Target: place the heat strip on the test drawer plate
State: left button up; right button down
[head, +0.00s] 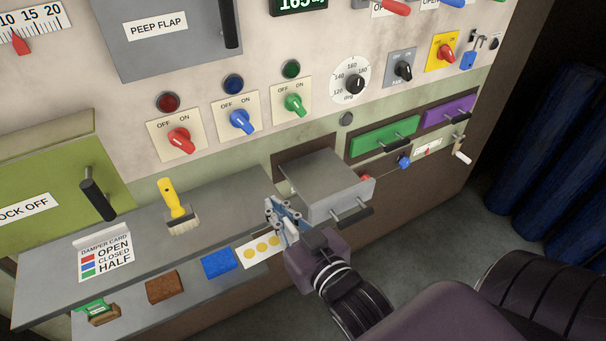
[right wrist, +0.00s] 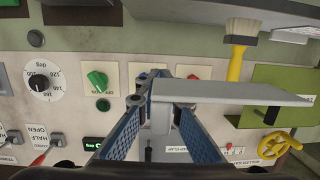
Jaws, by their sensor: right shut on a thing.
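In the right wrist view a pale flat piece, apparently the strip (right wrist: 240,94), extends right from between the blue-padded fingers (right wrist: 162,112). The test drawer plate (head: 322,180) is the bare grey top of the pulled-out drawer, just right of and beyond the gripper. My left gripper is out of view.
The grey shelf (head: 130,255) holds a yellow-handled brush (head: 176,207) and the damper card (head: 105,256). The drawer handle (head: 352,216) juts forward. Switches line the panel behind.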

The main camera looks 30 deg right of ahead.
aim_at(320, 173)
jog(key=l+u, duration=1.35)
jog(key=k+l, duration=0.15)
jog(key=l, duration=0.3)
jog(key=k+l+u, duration=0.1)
jog(key=l, duration=0.3)
jog(key=k+l+u, duration=0.1)
jog(key=k+l, duration=0.15)
jog(key=l, duration=0.15)
jog(key=k+l, duration=0.2)
jog(key=l, duration=0.2)
jog(key=k+l+u, duration=0.1)
jog(key=l, duration=0.3)
jog(key=i, duration=0.25)
